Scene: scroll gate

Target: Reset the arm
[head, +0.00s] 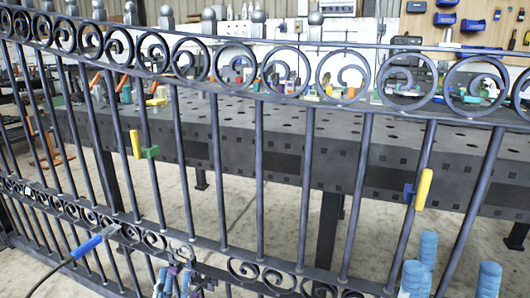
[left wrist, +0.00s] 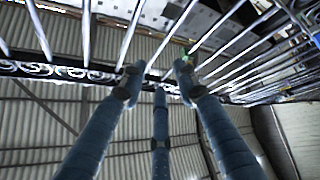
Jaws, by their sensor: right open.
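My left gripper (head: 175,281) is low in the head view, left of centre, in front of the scroll gate (head: 212,150). In the left wrist view its three blue fingers (left wrist: 160,85) stand apart with nothing between them, and gate bars show beyond. My right gripper (head: 450,275) is at the bottom right of the head view, its blue fingers apart and empty in front of the gate. Both grippers are partly cut off by the lower edge. I cannot tell whether either touches the gate.
A blue-handled tool (head: 85,247) with a black cable is at the gate's lower left. Yellow-handled pieces sit on the bars at left (head: 135,145) and right (head: 423,190). A dark perforated table (head: 285,135) with tools stands behind the gate.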

